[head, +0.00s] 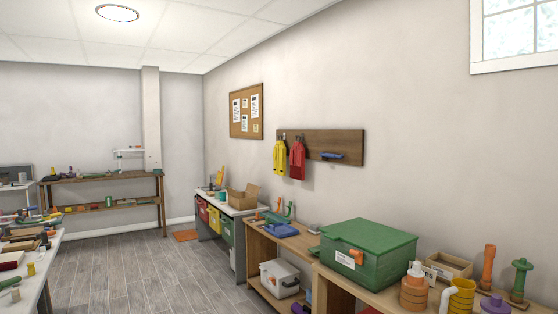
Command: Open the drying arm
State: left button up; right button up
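Neither of my grippers is in view. I cannot clearly make out a drying arm or a rolling rack. A small white frame (129,151) shows at the far wall beside the pillar, above the wooden shelf table; it is too small to tell what it is. Another white stand (15,187) is partly cut off at the left edge, and I cannot tell whether it is the rack.
A cluttered white table (47,262) stands at the left. Wooden benches along the right wall hold a green box (367,248) and several orange, white and green items. A peg board (345,146) hangs above. The wooden-plank floor (128,268) between is clear.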

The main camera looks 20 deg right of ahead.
aim_at(322, 155)
jog(key=i+l+z, duration=0.1)
jog(key=z, duration=0.25)
jog(key=i+z, duration=0.15)
jog(key=z, duration=0.15)
jog(key=i+z, duration=0.25)
jog(key=i, duration=0.65)
jog(key=i+j+z, duration=0.15)
jog(key=i+z, duration=0.15)
jog(key=i, duration=0.65)
jog(key=i+j, duration=0.2)
jog(key=i, duration=0.15)
jog(key=i+j, duration=0.15)
jog(key=i, duration=0.15)
